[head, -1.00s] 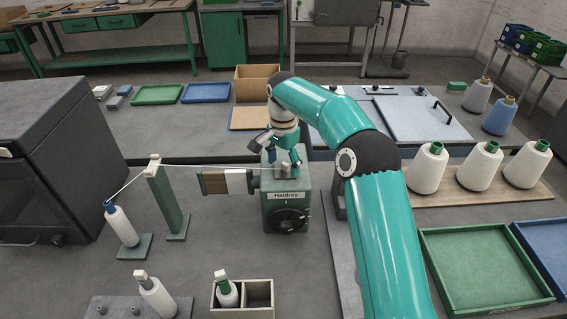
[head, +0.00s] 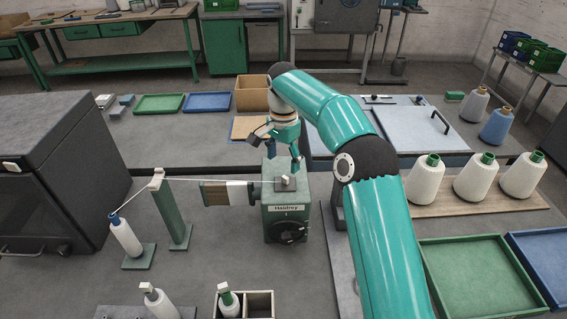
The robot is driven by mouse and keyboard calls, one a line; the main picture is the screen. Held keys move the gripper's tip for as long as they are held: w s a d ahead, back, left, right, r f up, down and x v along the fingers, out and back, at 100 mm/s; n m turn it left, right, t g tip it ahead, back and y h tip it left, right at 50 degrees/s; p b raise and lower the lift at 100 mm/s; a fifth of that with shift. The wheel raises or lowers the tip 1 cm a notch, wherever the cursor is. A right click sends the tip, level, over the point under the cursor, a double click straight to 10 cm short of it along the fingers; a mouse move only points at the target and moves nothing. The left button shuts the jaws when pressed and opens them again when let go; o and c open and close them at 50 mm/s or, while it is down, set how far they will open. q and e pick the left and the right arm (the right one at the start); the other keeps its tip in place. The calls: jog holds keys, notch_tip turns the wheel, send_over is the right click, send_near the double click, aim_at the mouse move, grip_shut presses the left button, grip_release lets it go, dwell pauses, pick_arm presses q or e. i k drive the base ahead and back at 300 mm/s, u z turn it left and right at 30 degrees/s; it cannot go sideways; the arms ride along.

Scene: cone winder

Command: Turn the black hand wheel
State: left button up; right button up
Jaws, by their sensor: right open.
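The black hand wheel (head: 289,231) is on the front face of the green winder box (head: 275,218), below its name plate. A thread runs from a white cone at the left over a green post (head: 171,212) towards the winder. A cylinder with a dark and a white part (head: 228,193) sticks out from the box's left side. My right gripper (head: 283,157) is open and empty. It points down above the box top, near a small metal block (head: 286,182), apart from the wheel. My left gripper is not in view.
A dark cabinet (head: 52,175) stands at the left. White cones (head: 425,178) stand on a board at the right, behind a green tray (head: 478,275). A wooden divided box (head: 259,303) is in front of the winder. Bare grey table lies around the wheel's front.

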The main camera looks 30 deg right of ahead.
aim_at(286, 237)
jog(key=k, duration=1)
